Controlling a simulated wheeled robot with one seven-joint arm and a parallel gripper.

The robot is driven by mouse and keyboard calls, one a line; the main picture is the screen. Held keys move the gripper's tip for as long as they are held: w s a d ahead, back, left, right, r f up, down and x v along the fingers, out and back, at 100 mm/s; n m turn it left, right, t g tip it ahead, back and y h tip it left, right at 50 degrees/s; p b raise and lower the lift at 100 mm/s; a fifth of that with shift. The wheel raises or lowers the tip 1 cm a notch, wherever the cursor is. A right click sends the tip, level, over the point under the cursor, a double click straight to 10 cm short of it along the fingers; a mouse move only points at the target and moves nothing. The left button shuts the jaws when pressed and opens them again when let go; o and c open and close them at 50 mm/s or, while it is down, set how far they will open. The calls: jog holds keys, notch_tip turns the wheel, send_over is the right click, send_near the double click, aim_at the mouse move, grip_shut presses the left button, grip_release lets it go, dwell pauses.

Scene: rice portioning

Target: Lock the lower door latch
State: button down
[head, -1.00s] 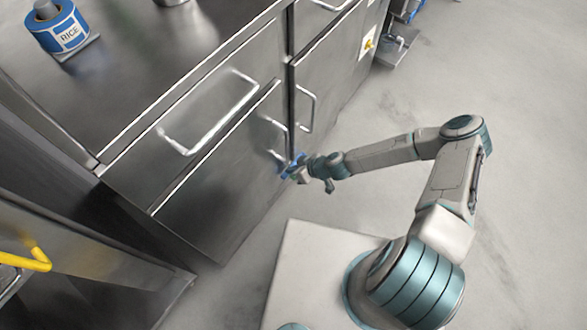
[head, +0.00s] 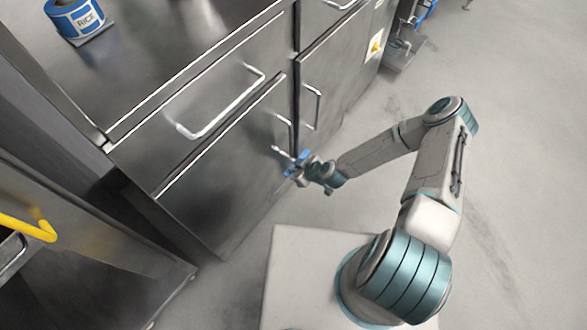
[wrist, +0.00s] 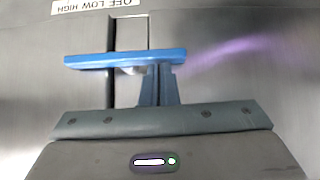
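A blue bar, which looks like the lower latch lever (wrist: 120,59), lies nearly level across a door seam in the wrist view. A small pale part, perhaps its pivot, shows just under it. My gripper (wrist: 157,68) has its dark fingers drawn together, with their tips at the underside of the bar's right part. I cannot tell touch from a small gap. In the head view my gripper (head: 301,166) is at the steel cabinet's front, low by the seam, beside the lower door (head: 235,165). Blue shows at its tip, but the latch is too small there to make out clearly.
Steel handles (head: 225,110) stick out from the cabinet front above and near the gripper. A blue RICE container (head: 75,18) stands on the counter. A yellow handle (head: 35,230) is on the unit at lower left. The floor at right is clear.

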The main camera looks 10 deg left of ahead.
jog(key=shift+s+d+f, duration=0.1)
jog(key=shift+d+f, duration=0.05)
jog(key=shift+f, duration=0.25)
notch_tip(320, 180, up, 5)
jog(key=p, duration=0.4)
jog(key=shift+r, duration=0.15)
jog(key=p+v, duration=0.1)
jog(key=v, duration=0.8)
jog(key=shift+d+r, duration=0.3)
jog(key=shift+d, duration=0.05)
